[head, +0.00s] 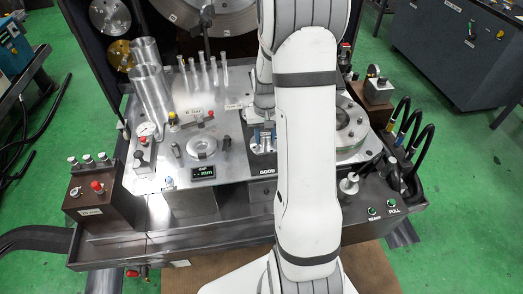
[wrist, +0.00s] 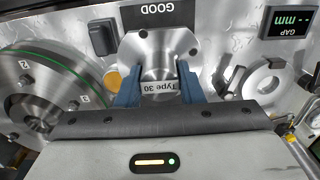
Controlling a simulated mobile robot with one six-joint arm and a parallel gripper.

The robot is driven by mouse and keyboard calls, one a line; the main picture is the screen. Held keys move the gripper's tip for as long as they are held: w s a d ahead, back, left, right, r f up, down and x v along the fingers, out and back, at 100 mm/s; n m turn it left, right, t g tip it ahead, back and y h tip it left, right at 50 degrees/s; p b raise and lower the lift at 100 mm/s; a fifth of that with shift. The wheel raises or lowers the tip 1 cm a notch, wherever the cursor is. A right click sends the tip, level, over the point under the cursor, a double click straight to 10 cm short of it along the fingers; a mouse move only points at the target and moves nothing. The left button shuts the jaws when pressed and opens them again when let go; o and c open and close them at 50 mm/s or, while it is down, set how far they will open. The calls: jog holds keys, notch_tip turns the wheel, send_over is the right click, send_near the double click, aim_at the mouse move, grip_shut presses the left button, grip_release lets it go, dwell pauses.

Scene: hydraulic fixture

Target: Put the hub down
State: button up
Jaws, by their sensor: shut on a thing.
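In the head view my gripper (head: 262,135) is over the plate just behind the "GOOD" label (head: 267,171), partly hidden by my arm. The same "GOOD" label (wrist: 155,14) is just beyond the hub in the wrist view. I cannot tell whether the hub's underside touches the plate.
A slotted ring gauge (head: 202,147) and a "GAP" display (head: 203,172) lie left of my gripper. A round metal fixture (head: 353,128) is at the right, and in the wrist view it is close on the left (wrist: 40,72). Upright pins (head: 207,72) stand at the back.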

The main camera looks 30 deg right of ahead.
notch_tip(320, 180, down, 7)
jog(key=shift+w+f, duration=0.1)
jog(key=shift+f, duration=0.05)
grip_shut()
jog(key=o, duration=1.2)
grip_release()
jog(key=shift+c, duration=0.2)
